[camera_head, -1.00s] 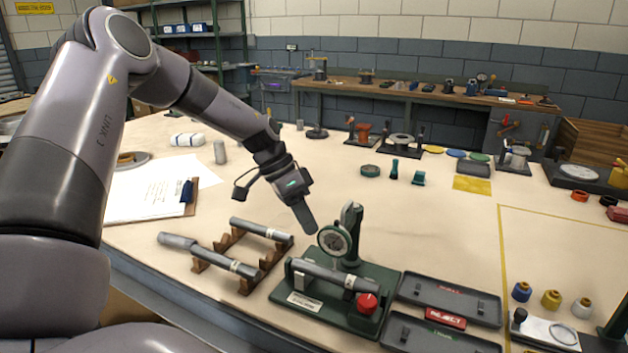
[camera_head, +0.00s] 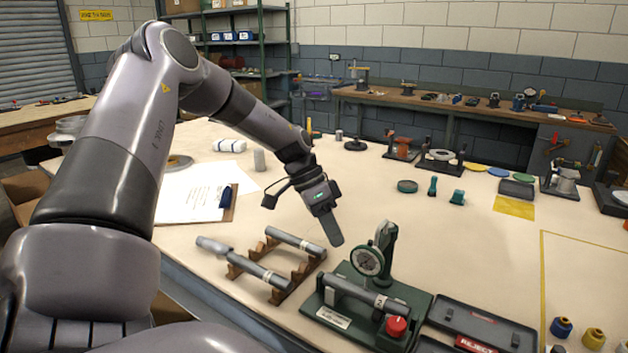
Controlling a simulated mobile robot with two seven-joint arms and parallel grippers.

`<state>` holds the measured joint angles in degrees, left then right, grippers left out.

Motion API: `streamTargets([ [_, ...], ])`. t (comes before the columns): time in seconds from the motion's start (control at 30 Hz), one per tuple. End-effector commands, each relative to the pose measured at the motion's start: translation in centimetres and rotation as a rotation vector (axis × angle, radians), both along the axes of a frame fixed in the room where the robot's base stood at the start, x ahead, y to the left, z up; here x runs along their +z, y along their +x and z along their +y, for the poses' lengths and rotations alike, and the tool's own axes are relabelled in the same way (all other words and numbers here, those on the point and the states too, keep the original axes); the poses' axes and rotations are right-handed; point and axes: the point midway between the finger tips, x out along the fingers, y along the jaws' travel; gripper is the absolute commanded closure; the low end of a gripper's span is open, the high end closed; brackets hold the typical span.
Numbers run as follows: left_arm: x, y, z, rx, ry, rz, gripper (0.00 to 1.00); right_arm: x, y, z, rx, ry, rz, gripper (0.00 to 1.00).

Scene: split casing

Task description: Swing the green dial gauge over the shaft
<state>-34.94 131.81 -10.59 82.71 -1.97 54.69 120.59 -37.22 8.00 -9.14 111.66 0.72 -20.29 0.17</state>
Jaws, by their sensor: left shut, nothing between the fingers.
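The green dial gauge (camera_head: 368,261) is mounted on an upright green post at the back of a green base (camera_head: 421,302). Its round face is turned toward me. A grey shaft (camera_head: 352,291) lies across the base in front of and below the gauge, with a red knob (camera_head: 396,326) at its right end. From this angle I cannot tell whether the gauge tip touches the shaft. My left gripper (camera_head: 334,240) is shut and empty, pointing down, just left of and behind the gauge, apart from it in the picture. My right gripper is not in view.
Two more shafts lie on a wooden rack (camera_head: 283,291) left of the base. A dark reject tray (camera_head: 485,329) stands close on the right. A clipboard (camera_head: 196,196) lies at the left. The table behind the gauge is mostly clear.

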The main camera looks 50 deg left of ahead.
Motion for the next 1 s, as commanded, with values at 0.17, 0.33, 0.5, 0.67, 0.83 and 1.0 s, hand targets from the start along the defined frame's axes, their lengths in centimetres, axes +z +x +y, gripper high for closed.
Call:
streamTargets([
  [0.17, 2.0, -1.3, 1.7, 0.002, 0.006, -0.011, 1.0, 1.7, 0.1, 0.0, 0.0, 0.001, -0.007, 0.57],
  [0.33, 4.2, -2.3, 2.3, 0.003, 0.007, -0.013, 1.0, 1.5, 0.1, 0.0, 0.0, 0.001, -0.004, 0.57],
  [0.5, 6.6, -3.5, 3.0, 0.004, 0.008, -0.014, 1.0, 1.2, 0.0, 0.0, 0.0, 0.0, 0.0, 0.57],
  [0.67, 8.4, -4.4, 3.5, 0.004, 0.008, -0.012, 1.0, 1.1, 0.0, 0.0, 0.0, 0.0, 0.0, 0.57],
  [0.83, 9.5, -5.0, 3.8, 0.004, 0.007, -0.01, 1.0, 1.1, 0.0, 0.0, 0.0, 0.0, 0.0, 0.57],
  [1.0, 9.8, -5.1, 3.8, 0.005, 0.007, -0.01, 1.0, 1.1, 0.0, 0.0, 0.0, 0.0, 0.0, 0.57],
])
